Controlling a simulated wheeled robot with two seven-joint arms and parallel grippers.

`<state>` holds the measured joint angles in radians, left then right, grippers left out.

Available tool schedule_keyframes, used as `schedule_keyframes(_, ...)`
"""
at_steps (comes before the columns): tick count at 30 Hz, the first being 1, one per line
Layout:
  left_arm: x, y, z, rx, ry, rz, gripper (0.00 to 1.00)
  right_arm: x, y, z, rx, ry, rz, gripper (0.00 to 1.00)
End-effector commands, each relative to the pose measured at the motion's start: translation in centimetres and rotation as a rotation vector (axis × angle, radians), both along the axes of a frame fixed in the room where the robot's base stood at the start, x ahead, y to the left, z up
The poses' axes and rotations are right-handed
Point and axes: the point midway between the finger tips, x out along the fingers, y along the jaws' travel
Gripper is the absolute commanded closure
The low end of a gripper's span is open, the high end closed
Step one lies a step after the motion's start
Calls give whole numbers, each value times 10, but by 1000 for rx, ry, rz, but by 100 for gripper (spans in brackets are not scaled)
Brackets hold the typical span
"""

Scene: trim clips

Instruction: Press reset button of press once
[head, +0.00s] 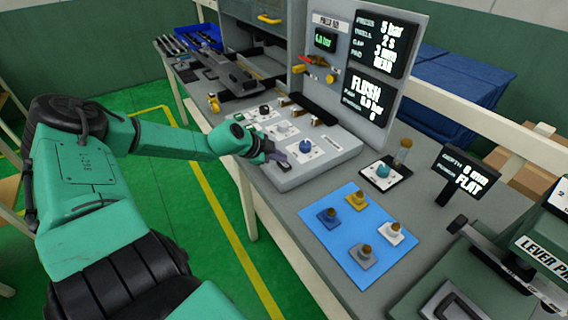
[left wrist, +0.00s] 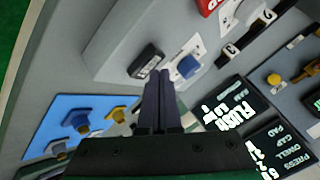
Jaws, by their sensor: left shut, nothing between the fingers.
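The press's grey control base (head: 330,160) carries a row of knobs and buttons on white label plates. A blue button (head: 306,147) sits at its near end; it also shows in the left wrist view (left wrist: 188,67). A small black box with a pale marking (left wrist: 146,60) is beside it. The labels are too small to read, so I cannot tell which button is marked reset. My left gripper (head: 280,157) is shut and empty, over the base just left of the blue button. In the left wrist view its fingertips (left wrist: 158,76) appear between the box and the blue button.
The press's display panel (head: 365,65) stands behind the base. A blue mat (head: 345,225) with several small coloured fittings lies to the right. A small depth display (head: 467,172) and a green lever press (head: 530,250) stand farther right. The green floor is clear.

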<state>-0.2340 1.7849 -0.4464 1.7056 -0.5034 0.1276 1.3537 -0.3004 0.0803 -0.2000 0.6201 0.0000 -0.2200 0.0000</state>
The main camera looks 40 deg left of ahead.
Motion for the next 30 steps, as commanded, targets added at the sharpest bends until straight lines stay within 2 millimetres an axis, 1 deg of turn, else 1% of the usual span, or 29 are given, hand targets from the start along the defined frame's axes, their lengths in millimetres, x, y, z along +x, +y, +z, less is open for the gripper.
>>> schedule_keyframes(30,0,0,-11,-1,1,0,100,0,1,-10,1,0,0,100)
